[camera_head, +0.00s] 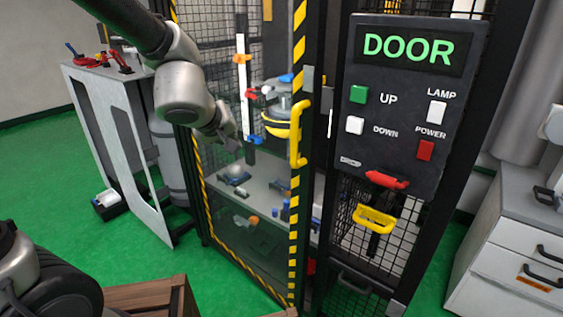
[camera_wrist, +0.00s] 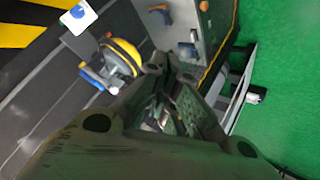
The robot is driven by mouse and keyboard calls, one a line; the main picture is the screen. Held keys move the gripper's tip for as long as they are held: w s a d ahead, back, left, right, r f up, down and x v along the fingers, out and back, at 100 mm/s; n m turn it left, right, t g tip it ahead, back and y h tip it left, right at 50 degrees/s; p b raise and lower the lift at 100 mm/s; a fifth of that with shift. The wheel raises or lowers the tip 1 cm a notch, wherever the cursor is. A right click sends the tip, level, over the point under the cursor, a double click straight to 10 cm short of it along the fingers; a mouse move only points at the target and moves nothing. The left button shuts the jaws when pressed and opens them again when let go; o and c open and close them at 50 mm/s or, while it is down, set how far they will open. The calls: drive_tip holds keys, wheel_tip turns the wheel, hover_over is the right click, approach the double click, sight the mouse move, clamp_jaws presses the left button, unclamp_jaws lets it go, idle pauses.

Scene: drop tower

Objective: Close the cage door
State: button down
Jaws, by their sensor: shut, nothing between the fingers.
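The cage door (camera_head: 297,205) is a clear panel with a yellow-and-black striped frame and a yellow handle (camera_head: 299,135) on its right edge. Its lower edge slants out from the cage front, so it looks ajar; the exact gap is hard to tell. My gripper (camera_head: 232,143) is shut and empty, in front of the panel and left of the handle, apart from the handle. In the wrist view my gripper (camera_wrist: 172,66) covers the lower middle, and yellow-and-black stripes (camera_wrist: 32,35) show at the top left.
A black control panel (camera_head: 398,160) with a lit DOOR sign is right of the door. A yellow-rimmed device (camera_head: 279,127) hangs inside the cage. A grey bench (camera_head: 107,85) stands left, wooden crates (camera_head: 140,297) at the front, white drawers (camera_head: 510,240) at right. Green floor is open at lower left.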

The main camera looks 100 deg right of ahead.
drive_tip(key=s+a+f+m+g+y, duration=0.2)
drive_tip(key=s+a+m+g+y, duration=0.3)
drive_tip(key=m, duration=0.7)
drive_tip(key=t+h, duration=0.1)
approach(291, 168)
wheel_tip(291, 168, down, 3)
drive_tip(key=a, duration=0.1)
drive_tip(key=shift+h, duration=0.3)
drive_tip(key=shift+s+d+f, duration=0.1)
drive_tip(key=shift+s+d, duration=0.55)
drive_tip(key=shift+s, duration=0.2)
drive_tip(key=shift+s+d, duration=0.65)
drive_tip(key=shift+s, duration=0.15)
